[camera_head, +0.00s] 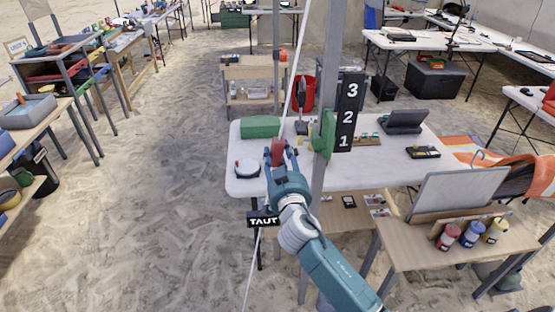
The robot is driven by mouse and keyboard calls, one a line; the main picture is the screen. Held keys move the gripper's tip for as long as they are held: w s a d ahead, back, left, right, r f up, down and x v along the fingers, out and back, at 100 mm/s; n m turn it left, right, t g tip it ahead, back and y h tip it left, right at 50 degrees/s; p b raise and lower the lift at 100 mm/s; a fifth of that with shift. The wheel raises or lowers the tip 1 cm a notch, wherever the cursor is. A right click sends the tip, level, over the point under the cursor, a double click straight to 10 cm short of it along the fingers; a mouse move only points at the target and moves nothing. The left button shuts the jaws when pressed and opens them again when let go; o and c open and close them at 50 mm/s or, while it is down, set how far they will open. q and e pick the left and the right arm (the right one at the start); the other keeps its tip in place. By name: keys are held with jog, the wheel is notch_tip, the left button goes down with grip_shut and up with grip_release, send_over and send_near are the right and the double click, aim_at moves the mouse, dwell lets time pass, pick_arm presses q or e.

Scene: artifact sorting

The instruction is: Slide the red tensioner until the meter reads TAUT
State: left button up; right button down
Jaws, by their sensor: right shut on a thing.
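The red tensioner (277,147) sits on the white rope (288,110) that slants down in front of the white table. My right gripper (279,157) is shut on the tensioner, with its fingers on either side. The black meter (263,220) lower on the rope shows the word TAUT in white. My right forearm comes in from the bottom right and passes just right of the meter. My left gripper is not in view.
A grey post (328,100) stands right of my gripper, with a black 3-2-1 board (347,112) beside it. The white table (400,165) behind holds a green case (261,127) and a round white device (247,168). Open sand lies left.

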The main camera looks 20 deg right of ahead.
jog(key=c, duration=1.1)
grip_release()
jog(key=shift+s+f, duration=0.1)
jog(key=shift+s, duration=0.05)
jog(key=v, duration=1.1)
jog(key=shift+s+a, duration=0.1)
jog(key=shift+s, duration=0.25)
